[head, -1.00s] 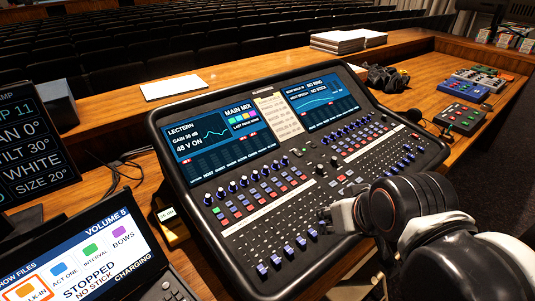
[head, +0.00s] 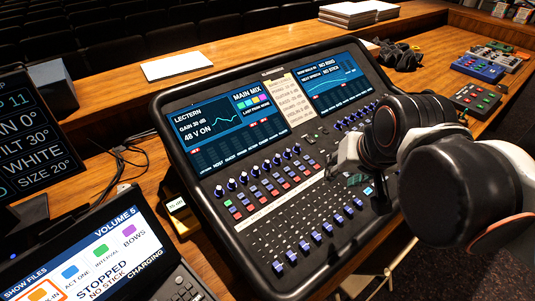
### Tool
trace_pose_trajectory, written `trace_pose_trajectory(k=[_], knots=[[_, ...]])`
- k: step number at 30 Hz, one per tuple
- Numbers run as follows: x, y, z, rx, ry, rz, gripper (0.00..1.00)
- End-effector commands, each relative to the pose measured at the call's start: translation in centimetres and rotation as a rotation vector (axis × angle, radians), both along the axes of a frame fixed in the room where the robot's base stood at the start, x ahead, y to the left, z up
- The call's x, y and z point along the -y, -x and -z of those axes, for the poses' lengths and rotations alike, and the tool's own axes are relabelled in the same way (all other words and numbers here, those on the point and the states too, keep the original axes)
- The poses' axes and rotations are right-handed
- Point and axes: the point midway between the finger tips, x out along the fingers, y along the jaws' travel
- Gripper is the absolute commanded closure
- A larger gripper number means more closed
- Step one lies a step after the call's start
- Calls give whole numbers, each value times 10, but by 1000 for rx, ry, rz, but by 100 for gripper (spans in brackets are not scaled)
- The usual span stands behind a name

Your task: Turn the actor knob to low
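The mixing desk (head: 262,218) stands on the wooden counter with two lit screens. A row of blue knobs (head: 244,178) runs under the left screen (head: 226,122). Small channel names sit along that screen's lower edge, too small to read surely, so I cannot tell which knob is the actor knob. My gripper (head: 342,172) is over the middle-right of the desk, right of this row. It looks apart from the row. My arm hides much of the right-hand controls and part of the right knob row (head: 350,119). The fingertips are small and partly hidden, so their opening is unclear.
A paper list (head: 287,98) lies between the screens. A laptop (head: 95,262) and a dark monitor (head: 35,140) stand at the left. White sheets (head: 178,66) lie behind the desk. Small coloured boxes (head: 478,68) sit at the right. The space above the left knobs is clear.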

Motion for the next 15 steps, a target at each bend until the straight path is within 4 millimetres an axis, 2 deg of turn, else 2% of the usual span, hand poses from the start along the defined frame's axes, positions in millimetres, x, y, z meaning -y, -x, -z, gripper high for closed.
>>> trace_pose_trajectory(k=[1,5,9,15], knots=[[-4,-8,-9,-14,-17,21,66],[-15,-32,-26,-68,-72,104,66],[-31,-65,-42,-140,-137,223,66],[-58,-110,-52,-243,-208,400,66]])
